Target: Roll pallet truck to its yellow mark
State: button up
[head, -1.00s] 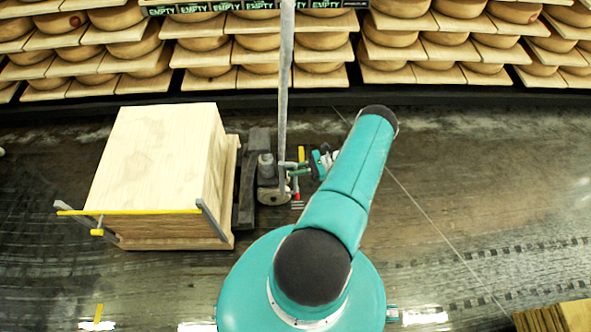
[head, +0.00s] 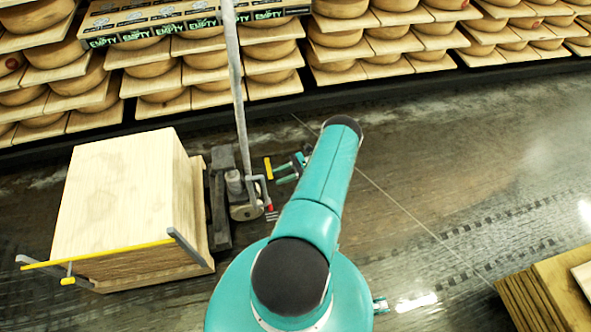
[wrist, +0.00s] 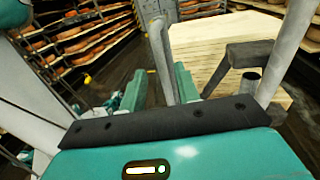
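The pallet truck (head: 219,195) stands left of my arm, its dark body against a pallet with a tall pale wooden stack (head: 120,190). Its long grey handle (head: 238,90) rises upright. It also shows in the wrist view (wrist: 160,60), between my fingers in the picture; I cannot tell whether they touch it. My gripper (wrist: 160,92) has its teal fingers apart. In the head view it (head: 290,168) is right of the truck, partly hidden by my arm. A short yellow strip (head: 268,168) shows beside the truck; I cannot tell whether it is the floor mark.
A yellow bar (head: 95,255) with grey end arms runs along the stack's near side. Shelves of cheese wheels (head: 340,40) line the back, with boxes marked EMPTY (head: 130,22). Stacked boards (head: 540,295) lie at the lower right. Dark floor (head: 450,160) is clear on the right.

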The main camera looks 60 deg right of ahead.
jog(key=v, duration=0.6)
jog(key=shift+s+d, duration=0.25)
jog(key=shift+s, duration=0.05)
jog(key=shift+d, duration=0.1)
